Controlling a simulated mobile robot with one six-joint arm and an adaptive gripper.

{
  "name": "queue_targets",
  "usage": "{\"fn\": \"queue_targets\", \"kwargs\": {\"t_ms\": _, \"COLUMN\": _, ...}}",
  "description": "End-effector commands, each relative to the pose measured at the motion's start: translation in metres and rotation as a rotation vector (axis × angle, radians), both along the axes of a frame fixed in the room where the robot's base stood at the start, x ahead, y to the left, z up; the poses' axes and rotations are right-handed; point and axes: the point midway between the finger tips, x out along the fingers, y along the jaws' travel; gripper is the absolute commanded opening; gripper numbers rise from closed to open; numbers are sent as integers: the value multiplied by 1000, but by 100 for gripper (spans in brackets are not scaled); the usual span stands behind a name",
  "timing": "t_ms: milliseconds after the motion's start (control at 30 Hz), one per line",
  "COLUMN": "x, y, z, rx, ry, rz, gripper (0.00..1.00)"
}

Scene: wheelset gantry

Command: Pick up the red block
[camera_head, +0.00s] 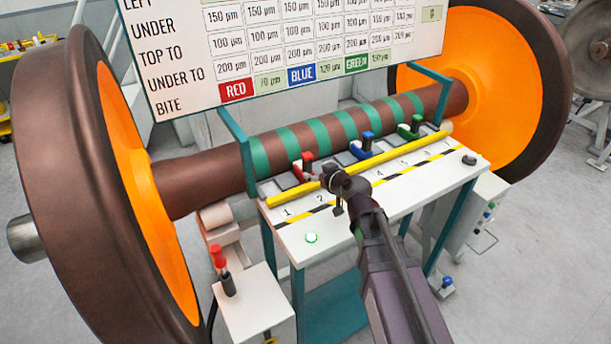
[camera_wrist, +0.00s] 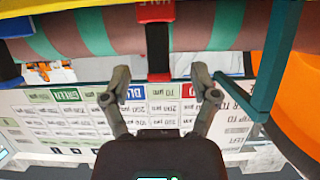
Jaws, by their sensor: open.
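The red block (camera_head: 308,157) stands at the left of a row of coloured blocks on the white bench in the head view. In the wrist view a red piece (camera_wrist: 155,12) with a dark upright and a red end appears at top centre, in front of the striped axle. My gripper (camera_wrist: 161,78) is open, and the red end shows between its fingertips in the picture. I cannot tell whether the fingers are around it or short of it. In the head view my gripper (camera_head: 331,177) is just right of the red block, with its fingertips hard to make out.
A blue block (camera_head: 368,137) and a green block (camera_head: 416,121) stand further right. A yellow bar (camera_head: 385,155) runs along the bench (camera_head: 330,222). The striped axle (camera_head: 325,132) and large wheels (camera_head: 75,200) lie behind and beside it. A sign board (camera_head: 180,60) hangs above.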

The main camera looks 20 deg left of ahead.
Motion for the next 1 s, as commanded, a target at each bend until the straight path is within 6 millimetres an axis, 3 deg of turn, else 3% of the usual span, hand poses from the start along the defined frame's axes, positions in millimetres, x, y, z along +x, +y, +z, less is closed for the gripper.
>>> {"fn": "queue_targets", "kwargs": {"t_ms": 200, "x": 13, "y": 15, "z": -9, "rx": 0, "ry": 0, "rz": 0, "gripper": 77}}
{"fn": "queue_targets", "kwargs": {"t_ms": 667, "x": 15, "y": 16, "z": -9, "rx": 0, "ry": 0, "rz": -1, "gripper": 77}}
{"fn": "queue_targets", "kwargs": {"t_ms": 1000, "x": 39, "y": 39, "z": -15, "rx": 1, "ry": 1, "rz": -2, "gripper": 77}}
